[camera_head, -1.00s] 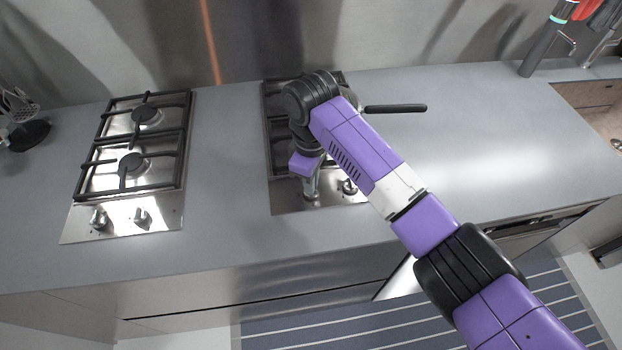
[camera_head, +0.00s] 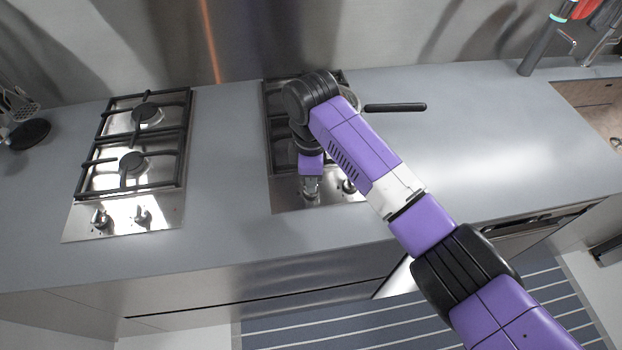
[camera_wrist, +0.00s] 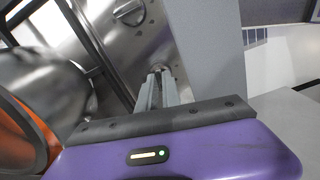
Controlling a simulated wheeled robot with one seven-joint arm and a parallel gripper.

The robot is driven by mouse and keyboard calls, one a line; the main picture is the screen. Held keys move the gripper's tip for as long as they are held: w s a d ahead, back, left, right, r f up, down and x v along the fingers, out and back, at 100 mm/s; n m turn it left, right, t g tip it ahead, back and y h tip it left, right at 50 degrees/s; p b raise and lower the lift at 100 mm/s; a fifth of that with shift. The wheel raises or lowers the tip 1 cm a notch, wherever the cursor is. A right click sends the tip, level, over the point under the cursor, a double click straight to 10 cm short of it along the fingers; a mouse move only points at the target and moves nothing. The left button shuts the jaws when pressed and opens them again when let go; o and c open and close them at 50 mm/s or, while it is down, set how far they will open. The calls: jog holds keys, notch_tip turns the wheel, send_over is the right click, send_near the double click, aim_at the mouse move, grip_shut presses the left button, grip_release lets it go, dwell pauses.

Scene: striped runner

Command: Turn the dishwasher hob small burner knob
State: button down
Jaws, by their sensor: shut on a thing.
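The right hob (camera_head: 285,200) has a steel front panel with two knobs. My gripper (camera_head: 311,193) is over the left knob of this hob, pointing down. In the wrist view my gripper (camera_wrist: 158,88) has its grey fingers closed on that knob (camera_wrist: 158,69), which is mostly hidden between the tips. The other knob of this hob (camera_head: 348,186) stands free to the right, and it also shows in the wrist view (camera_wrist: 130,12) with its bar and round base. Which of the two serves the small burner cannot be told, as my arm hides most of the burners.
A pan's black handle (camera_head: 396,107) sticks out to the right from the hob's back. A second hob (camera_head: 130,226) with its own two knobs stands at the left. The grey counter (camera_head: 228,160) is clear between the hobs and at the right.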

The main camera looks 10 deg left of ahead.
jog(key=c, duration=1.5)
grip_release()
jog(key=shift+r+b, duration=0.75)
jog(key=shift+r, duration=3.15)
